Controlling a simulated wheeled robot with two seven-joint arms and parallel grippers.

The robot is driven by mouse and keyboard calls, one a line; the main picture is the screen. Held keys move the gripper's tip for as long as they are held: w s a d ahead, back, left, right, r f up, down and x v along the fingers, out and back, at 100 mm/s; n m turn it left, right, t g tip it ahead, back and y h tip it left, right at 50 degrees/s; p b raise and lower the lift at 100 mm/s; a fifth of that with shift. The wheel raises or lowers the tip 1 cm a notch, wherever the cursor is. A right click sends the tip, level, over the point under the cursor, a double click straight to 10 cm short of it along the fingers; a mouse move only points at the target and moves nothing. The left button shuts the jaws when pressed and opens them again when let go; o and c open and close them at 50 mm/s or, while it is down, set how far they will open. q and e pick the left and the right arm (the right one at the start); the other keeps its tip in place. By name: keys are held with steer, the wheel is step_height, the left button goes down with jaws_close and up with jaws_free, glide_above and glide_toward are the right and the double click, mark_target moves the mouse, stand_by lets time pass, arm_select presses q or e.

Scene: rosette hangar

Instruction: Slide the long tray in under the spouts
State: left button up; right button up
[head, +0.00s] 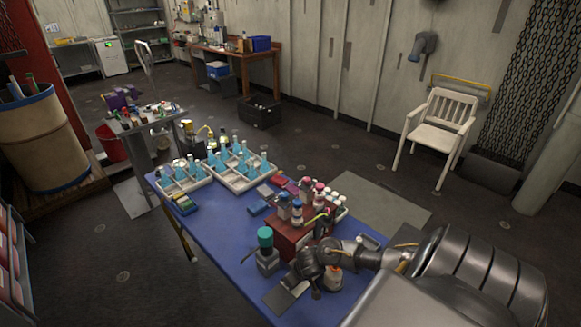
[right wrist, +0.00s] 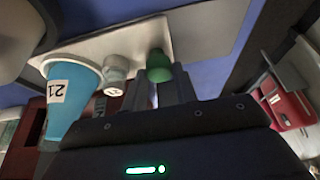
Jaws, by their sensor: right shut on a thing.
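The long tray (right wrist: 200,30) is a pale, flat piece in the right wrist view. A green knob (right wrist: 159,66) is at its edge, between the fingers of my right gripper (right wrist: 172,85), which is shut on it. A blue conical flask labelled 21 (right wrist: 68,98) and a small clear vial (right wrist: 116,70) are beside the knob. In the head view my right gripper (head: 312,276) is low at the front of the red-brown spout block (head: 287,238). The arm hides most of the tray there; a grey flat part (head: 284,298) shows. My left gripper is not in view.
A teal-capped bottle (head: 267,250) stands just left of the block. White crates of blue flasks (head: 243,181) fill the far end. The table's left middle is mostly clear. A white chair (head: 440,125) stands beyond on the floor.

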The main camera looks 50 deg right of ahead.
steer(key=shift+s+d, duration=0.1)
steer(key=shift+d, duration=2.6)
steer(key=o, duration=0.7)
steer(key=shift+o, duration=0.2)
step_height(320, 180, up, 5)
steer(key=p, duration=0.5)
steer(key=shift+r, duration=1)
